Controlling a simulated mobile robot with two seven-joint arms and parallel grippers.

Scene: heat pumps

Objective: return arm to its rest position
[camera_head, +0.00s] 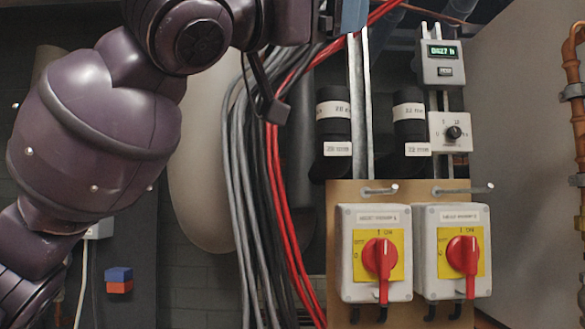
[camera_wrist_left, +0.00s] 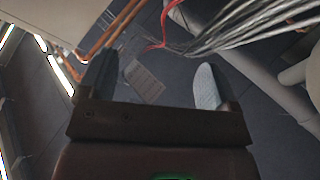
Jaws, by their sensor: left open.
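My left arm (camera_head: 85,135) comes in from the left of the head view and bends across the top. Part of my left gripper (camera_head: 268,100) shows at the top middle, with one dark finger in front of the grey and black cables; the rest is cut off or unclear. In the left wrist view, the fingers of my left gripper (camera_wrist_left: 155,78) are wide apart with nothing between them. My right gripper is in neither view.
Grey and red cables (camera_head: 280,200) hang behind the gripper. Two switch boxes with red knobs (camera_head: 380,258) (camera_head: 464,255) sit on a brown board at lower right. Above are a lit meter (camera_head: 442,55) and a dial box (camera_head: 450,132). Copper pipes (camera_head: 577,120) run at far right.

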